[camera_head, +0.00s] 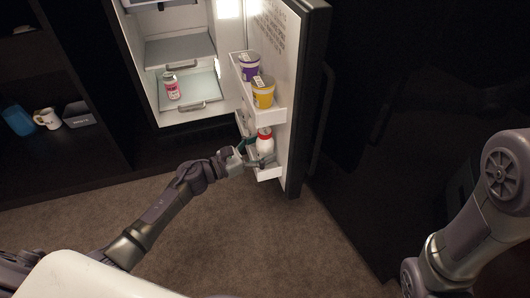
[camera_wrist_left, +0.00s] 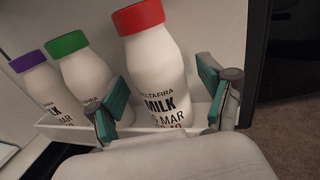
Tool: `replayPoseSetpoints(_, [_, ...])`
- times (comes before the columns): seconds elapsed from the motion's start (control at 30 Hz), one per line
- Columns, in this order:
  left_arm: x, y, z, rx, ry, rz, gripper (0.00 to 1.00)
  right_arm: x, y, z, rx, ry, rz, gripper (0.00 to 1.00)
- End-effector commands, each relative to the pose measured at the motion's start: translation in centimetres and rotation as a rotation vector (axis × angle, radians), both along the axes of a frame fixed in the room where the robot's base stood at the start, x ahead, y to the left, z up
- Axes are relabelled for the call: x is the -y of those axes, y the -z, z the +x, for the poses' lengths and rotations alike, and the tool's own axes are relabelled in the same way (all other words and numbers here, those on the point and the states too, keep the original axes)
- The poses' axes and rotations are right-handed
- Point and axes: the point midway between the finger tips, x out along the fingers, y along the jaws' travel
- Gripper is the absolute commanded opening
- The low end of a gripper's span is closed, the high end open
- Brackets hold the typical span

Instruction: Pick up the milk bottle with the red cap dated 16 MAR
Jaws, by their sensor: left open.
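The white milk bottle with the red cap (camera_head: 265,146) stands in the lower door shelf of the open minibar. It is large in the left wrist view (camera_wrist_left: 155,75), with "MILK" and "MAR" readable and the day number unclear. My left gripper (camera_head: 254,156) is at this shelf. In the left wrist view it (camera_wrist_left: 164,97) is open, with one teal-padded finger on each side of the red-capped bottle's front; contact cannot be told. A green-capped bottle (camera_wrist_left: 82,75) and a purple-capped bottle (camera_wrist_left: 38,82) stand to its left. My right gripper is out of view.
The lower door shelf (camera_head: 268,174) has a white front rim. Above it, a purple cup (camera_head: 249,67) and a yellow cup (camera_head: 263,92) stand in the upper door shelf. A pink-labelled bottle (camera_head: 172,86) stands inside the fridge. The dark door edge (camera_head: 308,100) is just right of the shelf.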

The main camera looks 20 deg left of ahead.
Motion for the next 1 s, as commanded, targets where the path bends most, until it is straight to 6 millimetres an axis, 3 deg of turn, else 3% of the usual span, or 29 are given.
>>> replayPoseSetpoints(0.33, [0.66, -0.06, 0.7, 0.0, -0.001, 0.0, 0.8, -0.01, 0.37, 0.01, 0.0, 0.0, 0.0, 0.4])
replayPoseSetpoints(0.8, [0.63, -0.14, 0.7, 0.001, 0.0, 0.0, 0.04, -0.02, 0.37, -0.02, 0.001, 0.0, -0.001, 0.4])
replayPoseSetpoints(1.0, [0.62, -0.16, 0.69, 0.001, 0.0, -0.001, 0.04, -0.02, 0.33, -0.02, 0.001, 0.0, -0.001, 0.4])
